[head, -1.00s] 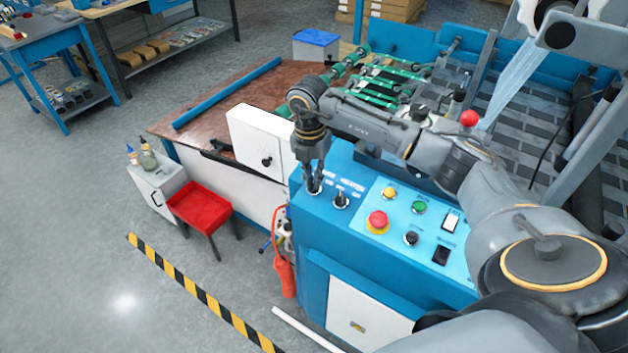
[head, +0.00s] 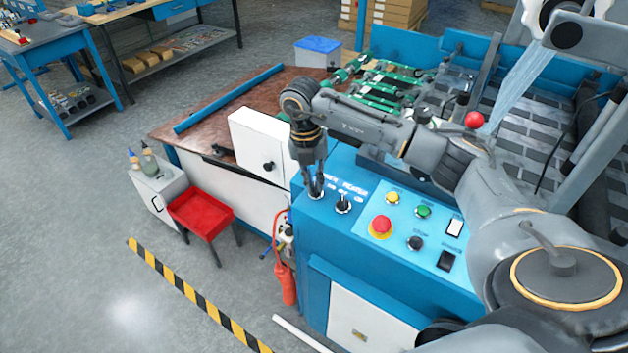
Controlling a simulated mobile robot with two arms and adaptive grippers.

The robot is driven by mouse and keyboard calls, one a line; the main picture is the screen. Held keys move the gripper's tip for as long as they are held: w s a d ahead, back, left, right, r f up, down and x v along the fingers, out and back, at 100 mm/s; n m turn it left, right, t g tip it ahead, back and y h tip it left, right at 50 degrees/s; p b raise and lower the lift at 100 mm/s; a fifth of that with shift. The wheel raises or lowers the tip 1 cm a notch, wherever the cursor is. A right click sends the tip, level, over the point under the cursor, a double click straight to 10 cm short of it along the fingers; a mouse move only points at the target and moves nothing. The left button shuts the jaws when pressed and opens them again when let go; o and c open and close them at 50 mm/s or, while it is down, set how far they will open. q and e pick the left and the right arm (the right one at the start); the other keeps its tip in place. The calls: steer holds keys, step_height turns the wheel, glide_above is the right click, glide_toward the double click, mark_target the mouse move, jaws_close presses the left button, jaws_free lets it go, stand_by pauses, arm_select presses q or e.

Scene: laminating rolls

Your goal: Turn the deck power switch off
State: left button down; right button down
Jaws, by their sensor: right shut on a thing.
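The control panel is the light blue top of a blue machine (head: 330,240). My right gripper (head: 315,190) points down at the panel's left end, shut on the leftmost switch knob (head: 316,194). The fingers hide most of that knob and part of its label, so its position cannot be told. Beside it is a second black rotary knob (head: 343,205) under a label that looks like "HEATER". My left gripper is not in view.
The panel also carries a red emergency button (head: 381,225), a yellow button (head: 392,198), a green button (head: 423,211), a black knob (head: 415,243) and rocker switches (head: 449,260). A white box (head: 262,147) stands left of the gripper.

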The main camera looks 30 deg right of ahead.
steer(key=shift+s+a+f, duration=0.1)
steer(key=shift+s+f, duration=0.1)
steer(key=shift+f, duration=0.1)
steer(key=c, duration=1.4)
jaws_free()
steer(key=shift+c, duration=0.2)
steer(key=shift+w+r, duration=0.1)
step_height(320, 180, up, 12)
steer(key=shift+w+a, duration=0.45)
